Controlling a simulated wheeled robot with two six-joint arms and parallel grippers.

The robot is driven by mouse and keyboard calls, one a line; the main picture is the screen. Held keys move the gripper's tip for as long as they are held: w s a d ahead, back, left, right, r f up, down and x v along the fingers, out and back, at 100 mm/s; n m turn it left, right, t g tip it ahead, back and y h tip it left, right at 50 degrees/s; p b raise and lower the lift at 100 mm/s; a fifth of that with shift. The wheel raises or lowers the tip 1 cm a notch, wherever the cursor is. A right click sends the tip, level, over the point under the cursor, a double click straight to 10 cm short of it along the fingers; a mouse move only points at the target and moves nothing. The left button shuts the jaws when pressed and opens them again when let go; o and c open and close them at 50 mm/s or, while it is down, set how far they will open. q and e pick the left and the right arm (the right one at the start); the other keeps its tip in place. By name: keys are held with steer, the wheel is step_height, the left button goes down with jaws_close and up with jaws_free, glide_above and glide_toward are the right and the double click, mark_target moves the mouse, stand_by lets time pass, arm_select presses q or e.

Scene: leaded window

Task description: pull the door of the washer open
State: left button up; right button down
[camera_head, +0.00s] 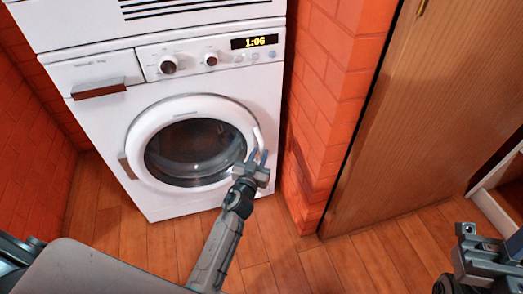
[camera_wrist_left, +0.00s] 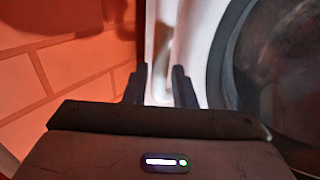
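The white washer (camera_head: 108,135) stands against the brick wall. Its round door (camera_head: 150,122) with dark glass looks shut, with a hinge at its left side and a white handle (camera_head: 258,138) at its right edge. My left gripper (camera_head: 258,157) is at that handle. In the left wrist view, the two dark fingers (camera_wrist_left: 160,88) are apart, with a pale strip, likely the handle, between them. The door's dark glass (camera_wrist_left: 285,70) shows at the right there. Contact with the handle cannot be made out. My right gripper (camera_head: 480,252) is at the lower right, away from the washer; its fingertips are unclear.
An orange brick wall (camera_head: 325,80) stands close right of the washer, and also shows in the left wrist view (camera_wrist_left: 70,60). A wooden door (camera_head: 430,110) is farther right.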

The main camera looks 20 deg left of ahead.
arm_select(q)
steer(key=shift+w, duration=1.3)
jaws_close()
steer(key=shift+s, duration=0.15)
